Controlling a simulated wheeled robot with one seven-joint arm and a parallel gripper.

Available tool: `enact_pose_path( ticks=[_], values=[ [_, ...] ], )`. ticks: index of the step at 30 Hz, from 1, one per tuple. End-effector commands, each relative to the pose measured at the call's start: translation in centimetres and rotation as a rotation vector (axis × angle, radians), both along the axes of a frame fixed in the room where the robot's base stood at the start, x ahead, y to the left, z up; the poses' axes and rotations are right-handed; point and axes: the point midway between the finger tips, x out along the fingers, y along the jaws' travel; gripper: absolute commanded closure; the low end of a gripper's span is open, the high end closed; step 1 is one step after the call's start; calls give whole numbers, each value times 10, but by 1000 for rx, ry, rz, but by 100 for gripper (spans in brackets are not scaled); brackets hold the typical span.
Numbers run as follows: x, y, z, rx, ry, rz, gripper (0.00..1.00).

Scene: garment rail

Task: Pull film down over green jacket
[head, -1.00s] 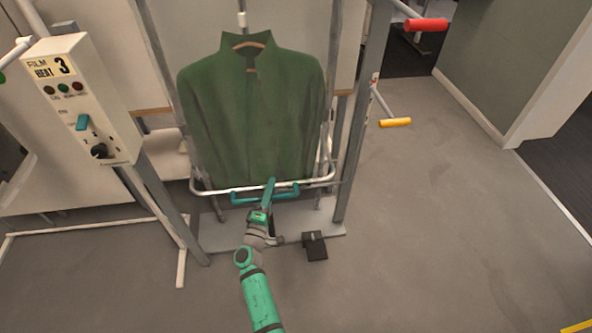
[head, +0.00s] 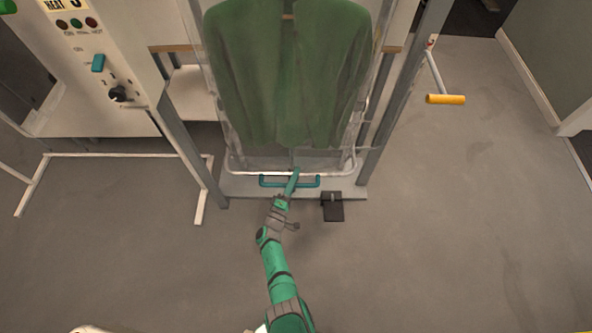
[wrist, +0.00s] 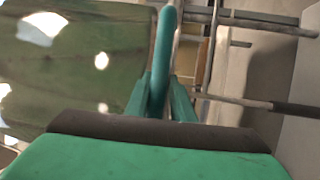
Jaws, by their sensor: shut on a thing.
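The green jacket (head: 290,75) hangs in the frame in the head view, its top cut off by the picture edge. Clear film (head: 218,130) covers the visible jacket and reaches below its hem. A white bar (head: 245,172) runs along the film's lower end, with a teal handle (head: 308,183) at its middle. My gripper (head: 292,182) is shut on the teal handle, low near the base plate. In the wrist view the handle (wrist: 163,50) stands between my fingers, and glossy film over the jacket shows at left.
A control box (head: 95,60) with lamps, a teal lever and a black knob stands at left. A black pedal (head: 332,206) sits at the base plate (head: 235,186). A yellow-gripped lever (head: 445,99) sticks out at right. The floor at right is clear.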

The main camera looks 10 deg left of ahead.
Motion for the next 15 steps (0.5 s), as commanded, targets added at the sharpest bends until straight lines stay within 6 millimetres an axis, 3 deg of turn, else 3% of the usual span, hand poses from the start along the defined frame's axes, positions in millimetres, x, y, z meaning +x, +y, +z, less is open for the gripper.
enact_pose_path(
  ticks=[8, 9, 10, 15],
  values=[
    [6, -4, 5, 4, -9, -11, 100],
    [6, -4, 6, 4, -9, -11, 74],
    [6, -3, 6, 5, -10, -10, 67],
    [4, 2, 4, 4, -7, -2, 66]
  ],
)
